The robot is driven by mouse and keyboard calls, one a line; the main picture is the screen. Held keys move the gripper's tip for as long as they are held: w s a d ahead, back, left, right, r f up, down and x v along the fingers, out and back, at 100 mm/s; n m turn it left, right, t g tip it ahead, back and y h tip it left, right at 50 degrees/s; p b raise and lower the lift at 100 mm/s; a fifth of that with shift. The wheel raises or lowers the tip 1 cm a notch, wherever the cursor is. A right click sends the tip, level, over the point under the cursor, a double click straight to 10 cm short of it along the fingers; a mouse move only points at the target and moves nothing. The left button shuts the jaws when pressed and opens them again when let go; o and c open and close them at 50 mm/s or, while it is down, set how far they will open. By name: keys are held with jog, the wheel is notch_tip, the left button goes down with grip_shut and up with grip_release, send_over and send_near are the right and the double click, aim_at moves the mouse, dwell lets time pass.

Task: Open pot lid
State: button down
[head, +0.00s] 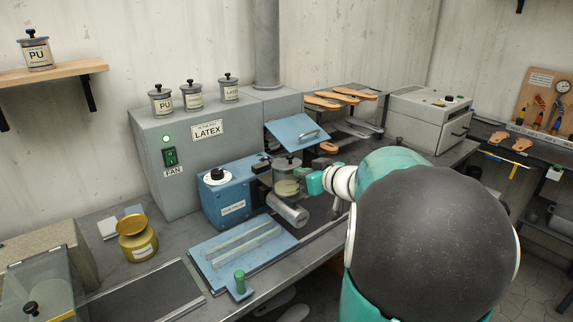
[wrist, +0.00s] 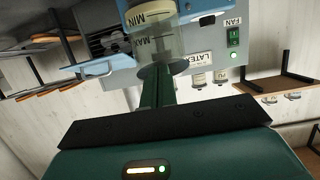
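A clear pot (head: 287,186) with pale yellow liquid stands beside a blue machine on the bench. In the wrist view this pot (wrist: 158,42) is upside down in the picture, with MIN and MAX marks. Its dark round lid (head: 287,163) is on top and seems to sit on the rim. My gripper (head: 314,182) is close to the right of the pot in the head view. In the wrist view its narrow green fingers (wrist: 160,88) reach up to the lid. The fingertips and the lid's knob are hidden, so I cannot tell whether they grip it.
A brass pot (head: 137,242) with a lid stands on the left of the bench. The blue machine (head: 228,200), a grey cylinder (head: 288,212) and a tilted blue panel (head: 297,130) crowd the clear pot. Lidded jars (head: 194,97) stand on the grey fan box (head: 190,150).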

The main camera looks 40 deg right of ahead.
aim_at(292, 156)
jog(key=shift+w+r, duration=0.95)
jog(key=shift+r, duration=0.15)
jog(key=shift+w+r, duration=0.5)
jog(key=shift+w, duration=0.2)
jog(key=shift+w+r, duration=0.45)
jog(key=shift+w, duration=0.2)
